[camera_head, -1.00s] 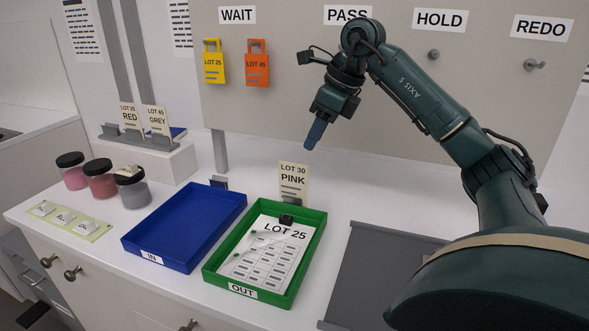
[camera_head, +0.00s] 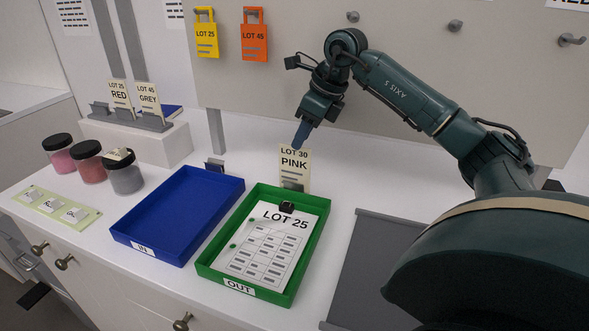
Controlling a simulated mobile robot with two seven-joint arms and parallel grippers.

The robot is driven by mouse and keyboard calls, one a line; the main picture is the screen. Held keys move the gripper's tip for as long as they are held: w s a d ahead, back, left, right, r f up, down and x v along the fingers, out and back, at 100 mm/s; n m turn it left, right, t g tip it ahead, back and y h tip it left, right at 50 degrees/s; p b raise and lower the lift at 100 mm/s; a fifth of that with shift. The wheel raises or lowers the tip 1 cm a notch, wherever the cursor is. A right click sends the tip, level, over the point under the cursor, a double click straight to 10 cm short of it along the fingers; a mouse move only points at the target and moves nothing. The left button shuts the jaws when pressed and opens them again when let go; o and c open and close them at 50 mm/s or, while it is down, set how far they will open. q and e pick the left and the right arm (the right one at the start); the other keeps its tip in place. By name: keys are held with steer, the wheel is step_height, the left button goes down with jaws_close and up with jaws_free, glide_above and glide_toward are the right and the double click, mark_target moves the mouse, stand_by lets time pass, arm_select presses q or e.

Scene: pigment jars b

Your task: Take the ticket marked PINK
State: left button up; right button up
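The ticket marked LOT 30 PINK (camera_head: 294,162) is a cream card standing upright in a small grey holder (camera_head: 292,185) behind the green OUT tray. My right gripper (camera_head: 300,143) points down at the ticket's top edge and overlaps its upper right in this view. I see its blue fingers edge-on as one shape, so I cannot tell whether they are apart or whether they touch the card. My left gripper is not in view.
The green OUT tray (camera_head: 207,266) holds a LOT 25 sheet with a black clip. The blue IN tray (camera_head: 122,232) is empty. Tickets RED (camera_head: 119,97) and GREY (camera_head: 148,99) stand on a white block. Three jars stand at left. A grey mat (camera_head: 365,265) lies at right.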

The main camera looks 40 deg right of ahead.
mark_target(294, 169)
steer(key=x, duration=0.5)
steer(key=shift+a+f+p, duration=0.1)
steer(key=shift+a+p, duration=0.05)
steer(key=shift+p, duration=0.15)
jaws_close()
